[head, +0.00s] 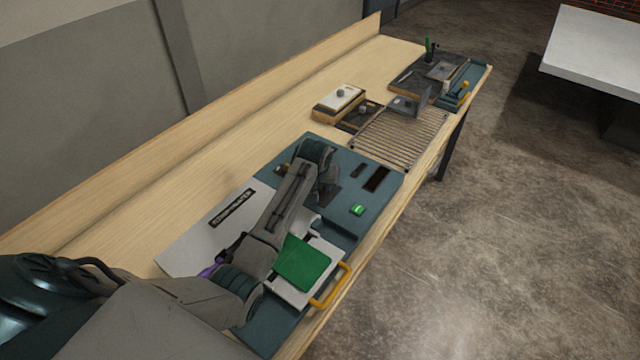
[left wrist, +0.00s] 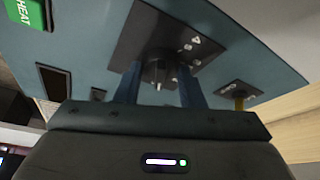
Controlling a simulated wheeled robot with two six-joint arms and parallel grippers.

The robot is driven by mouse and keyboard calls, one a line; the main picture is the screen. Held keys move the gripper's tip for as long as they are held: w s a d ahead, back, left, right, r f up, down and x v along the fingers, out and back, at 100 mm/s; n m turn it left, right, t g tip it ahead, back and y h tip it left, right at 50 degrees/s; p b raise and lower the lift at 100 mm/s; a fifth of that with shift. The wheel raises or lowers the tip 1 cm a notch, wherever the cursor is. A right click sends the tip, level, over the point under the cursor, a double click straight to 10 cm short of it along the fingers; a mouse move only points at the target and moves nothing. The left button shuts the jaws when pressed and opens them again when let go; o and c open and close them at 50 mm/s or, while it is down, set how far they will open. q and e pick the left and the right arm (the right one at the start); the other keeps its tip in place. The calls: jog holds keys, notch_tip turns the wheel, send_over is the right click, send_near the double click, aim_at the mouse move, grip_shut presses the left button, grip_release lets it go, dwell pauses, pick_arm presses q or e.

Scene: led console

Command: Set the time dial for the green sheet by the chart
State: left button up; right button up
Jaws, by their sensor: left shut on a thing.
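The time dial (left wrist: 157,72) is a dark knob on a dark square plate (left wrist: 150,30) with small pale marks, set in the teal console (head: 340,155). My left gripper (left wrist: 160,88) is shut on the dial, one finger on each side. In the head view my left gripper (head: 328,190) is over the console and hides the dial. The green sheet (head: 303,263) lies on a white tray with an orange handle (head: 330,290) at the console's front. I cannot make out a readable chart. My right gripper is not in view.
A green HEAT button (left wrist: 25,12) and a dark window (left wrist: 55,82) are near the dial. A slatted rack (head: 400,138) stands beyond the console, with a white-topped block (head: 340,97) beside it. The wooden bench (head: 200,150) is clear along the back.

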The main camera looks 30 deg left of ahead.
pick_arm(q)
jog(key=shift+n+y, duration=0.3)
jog(key=shift+n, duration=0.5)
jog(key=shift+d+n+g+y, duration=0.1)
jog(key=shift+n+g+y, duration=0.2)
jog(key=shift+n, duration=0.5)
jog(key=shift+w+n+g+y, duration=0.1)
jog(key=shift+n+g+y, duration=0.25)
jog(key=shift+n, duration=0.9)
jog(key=shift+w+n+g+y, duration=0.1)
jog(key=shift+n+g+y, duration=0.2)
jog(key=shift+n, duration=0.95)
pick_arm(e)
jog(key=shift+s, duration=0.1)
pick_arm(q)
jog(key=shift+d, duration=0.1)
jog(key=shift+r, duration=0.1)
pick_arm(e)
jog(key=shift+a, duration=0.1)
pick_arm(q)
jog(key=o, duration=1)
jog(key=shift+s, duration=0.1)
jog(key=shift+c, duration=0.2)
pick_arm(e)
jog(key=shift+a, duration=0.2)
